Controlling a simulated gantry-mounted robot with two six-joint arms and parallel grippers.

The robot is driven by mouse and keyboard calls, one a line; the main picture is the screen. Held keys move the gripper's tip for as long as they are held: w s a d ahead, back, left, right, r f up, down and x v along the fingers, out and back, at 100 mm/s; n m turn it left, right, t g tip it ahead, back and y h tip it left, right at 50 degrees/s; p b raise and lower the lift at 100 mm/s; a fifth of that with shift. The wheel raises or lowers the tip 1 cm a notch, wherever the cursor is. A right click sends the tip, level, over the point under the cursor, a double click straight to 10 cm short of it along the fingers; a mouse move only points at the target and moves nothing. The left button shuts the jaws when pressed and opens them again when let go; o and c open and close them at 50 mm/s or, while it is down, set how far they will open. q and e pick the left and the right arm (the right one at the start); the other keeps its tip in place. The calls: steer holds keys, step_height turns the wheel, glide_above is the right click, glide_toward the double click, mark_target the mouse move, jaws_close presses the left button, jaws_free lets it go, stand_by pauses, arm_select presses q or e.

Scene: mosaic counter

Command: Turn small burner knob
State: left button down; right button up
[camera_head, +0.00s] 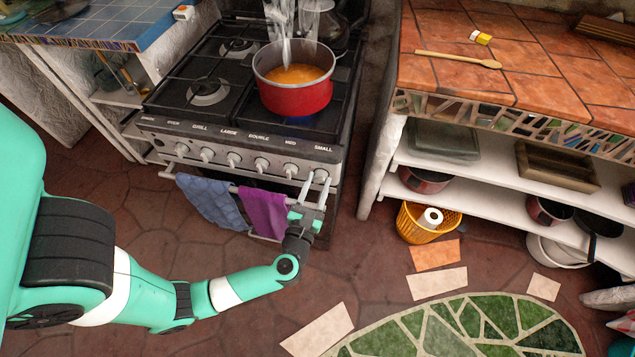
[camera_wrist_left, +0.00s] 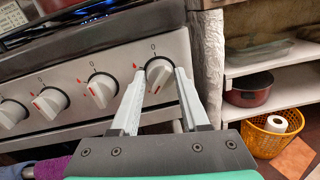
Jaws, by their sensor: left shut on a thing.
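The small burner knob (camera_head: 320,173) is the rightmost knob on the stove's front panel, below the label SMALL. In the left wrist view this white knob (camera_wrist_left: 158,72) sits between the two pale finger tips, with a 0 marked above it and a red mark on its lower part. My left gripper (camera_head: 315,184) reaches up to it from below and in front, and its fingers (camera_wrist_left: 160,78) are shut on the knob's sides. The stove (camera_head: 150,132) has a row of several similar knobs to the left. My right gripper is in neither view.
A red pot (camera_head: 291,98) with orange contents stands on the front right burner, with a bluish glow beneath. Blue (camera_head: 209,200) and purple (camera_head: 264,210) towels hang on the oven rail beside my left gripper. A shelf unit (camera_head: 375,175) stands to the right.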

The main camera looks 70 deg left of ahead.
arm_select(q)
steer(key=m+p, duration=0.5)
steer(key=p, duration=0.1)
steer(key=shift+r+m, duration=0.3)
steer(key=shift+m, duration=0.1)
steer(key=m+p, duration=0.2)
steer(key=m, duration=0.1)
steer(key=shift+w+d+g+p, duration=0.1)
steer(key=shift+g+p, duration=0.2)
steer(key=shift+p, duration=0.1)
steer(key=m+p, duration=0.2)
steer(key=m, duration=0.1)
steer(key=shift+f+m, duration=0.1)
steer(key=shift+m, duration=0.3)
steer(key=m+p, duration=0.1)
steer(key=m, duration=0.2)
steer(key=shift+f+g+p, duration=0.1)
steer(key=shift+g+p, duration=0.2)
steer(key=shift+p, duration=0.1)
steer(key=m+p, duration=0.1)
steer(key=m, duration=0.2)
steer(key=shift+w+m, duration=0.1)
steer(key=shift+m, duration=0.3)
steer(key=m, duration=0.3)
steer(key=shift+f+g+p, duration=0.1)
steer(key=shift+g+p, duration=0.2)
steer(key=shift+g, duration=0.1)
steer(key=shift+f+m+y, duration=0.1)
steer(key=shift+m+y, duration=0.2)
steer(key=shift+m, duration=1.6)
